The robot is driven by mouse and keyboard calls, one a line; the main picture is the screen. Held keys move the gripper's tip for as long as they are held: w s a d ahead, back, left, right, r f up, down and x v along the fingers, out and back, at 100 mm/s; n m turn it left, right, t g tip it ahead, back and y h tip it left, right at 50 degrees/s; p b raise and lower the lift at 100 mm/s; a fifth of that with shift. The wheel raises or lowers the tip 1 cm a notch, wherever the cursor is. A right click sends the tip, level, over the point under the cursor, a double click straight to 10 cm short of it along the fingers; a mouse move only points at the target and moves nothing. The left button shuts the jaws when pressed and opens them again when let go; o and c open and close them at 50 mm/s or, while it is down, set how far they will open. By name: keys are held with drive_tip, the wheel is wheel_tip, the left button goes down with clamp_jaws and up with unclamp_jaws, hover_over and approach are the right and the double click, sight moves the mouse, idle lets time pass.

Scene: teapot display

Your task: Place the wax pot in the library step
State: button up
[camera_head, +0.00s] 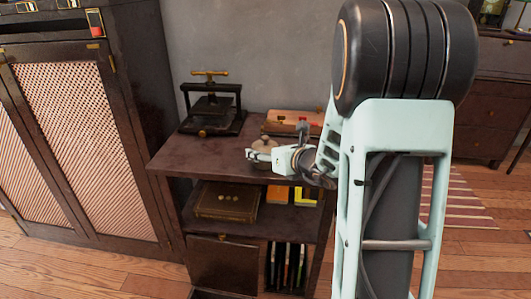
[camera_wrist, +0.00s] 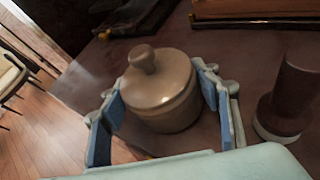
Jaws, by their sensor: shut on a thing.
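The wax pot (camera_wrist: 160,88) is a small round brown pot with a knobbed lid. In the wrist view it is upright between the two blue-padded fingers of my gripper (camera_wrist: 164,98), which are shut on it. In the head view the pot (camera_head: 264,144) and my gripper (camera_head: 261,155) are over the front part of a dark wooden stand's top (camera_head: 200,150). I cannot tell whether the pot's base touches that top. The stand has open shelves and a lower door; I cannot tell whether it is the library step.
A dark screw press (camera_head: 212,108) stands at the back left of the top, with a wooden box (camera_head: 292,122) to its right. A dark cylinder (camera_wrist: 288,100) stands right of my gripper. A brown case (camera_head: 228,201) lies on the shelf. A cabinet (camera_head: 75,130) stands at left.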

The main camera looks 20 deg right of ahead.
drive_tip(key=o, duration=1.6)
drive_tip(key=shift+f, duration=0.1)
